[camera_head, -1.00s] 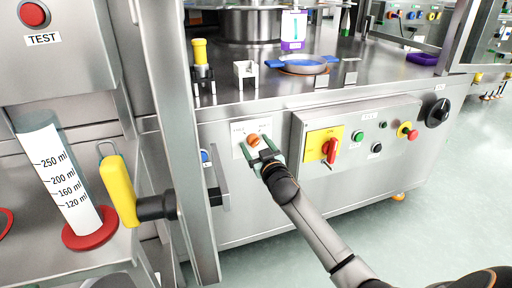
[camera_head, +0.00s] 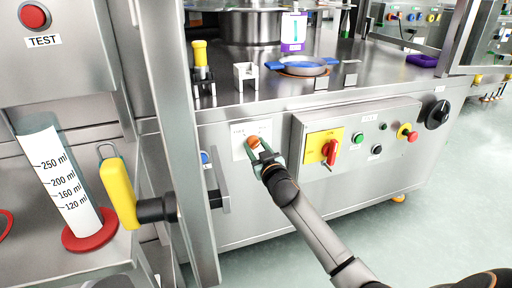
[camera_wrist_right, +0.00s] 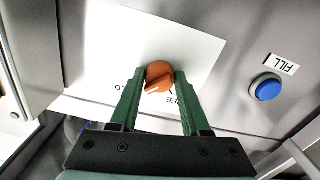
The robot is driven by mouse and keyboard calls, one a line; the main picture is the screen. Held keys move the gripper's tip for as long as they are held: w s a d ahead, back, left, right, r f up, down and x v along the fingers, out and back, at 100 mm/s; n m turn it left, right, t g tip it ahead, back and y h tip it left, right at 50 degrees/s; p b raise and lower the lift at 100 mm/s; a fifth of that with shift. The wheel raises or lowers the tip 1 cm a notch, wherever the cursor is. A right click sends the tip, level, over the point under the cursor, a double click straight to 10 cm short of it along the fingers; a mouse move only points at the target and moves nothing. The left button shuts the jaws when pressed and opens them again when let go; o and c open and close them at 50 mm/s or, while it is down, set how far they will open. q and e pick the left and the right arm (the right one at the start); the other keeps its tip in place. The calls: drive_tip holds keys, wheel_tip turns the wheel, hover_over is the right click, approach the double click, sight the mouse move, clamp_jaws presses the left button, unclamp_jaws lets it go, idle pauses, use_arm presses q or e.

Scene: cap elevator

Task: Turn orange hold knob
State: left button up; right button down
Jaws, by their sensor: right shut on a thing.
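The orange knob (camera_head: 254,142) sits on a white label plate (camera_head: 238,150) on the steel machine's front panel. In the right wrist view the knob (camera_wrist_right: 159,74) is between the tips of the two green fingers. My right gripper (camera_head: 259,156) reaches the knob from below right and is shut on it. In the wrist view the gripper (camera_wrist_right: 157,88) has one finger on each side of the knob, and the label text is partly hidden behind the fingers. My left gripper is not in view.
Right of the knob is a control box with a red switch on a yellow plate (camera_head: 313,147) and several buttons. A metal handle bar (camera_head: 220,180) and frame post stand to the left. A blue FILL button (camera_wrist_right: 267,88) shows in the wrist view.

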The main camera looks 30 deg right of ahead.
drive_tip(key=n+p, duration=0.2)
drive_tip(key=n, duration=0.1)
drive_tip(key=shift+r+n, duration=0.1)
drive_tip(key=shift+n, duration=0.2)
drive_tip(key=n+p, duration=0.1)
drive_tip(key=n, duration=0.2)
drive_tip(key=shift+n+p, duration=0.4)
drive_tip(key=n+p, duration=0.1)
drive_tip(key=n, duration=0.4)
drive_tip(key=n+p, duration=0.1)
drive_tip(key=n, duration=0.4)
drive_tip(key=shift+n, duration=0.4)
drive_tip(key=shift+c, duration=1.8)
unclamp_jaws()
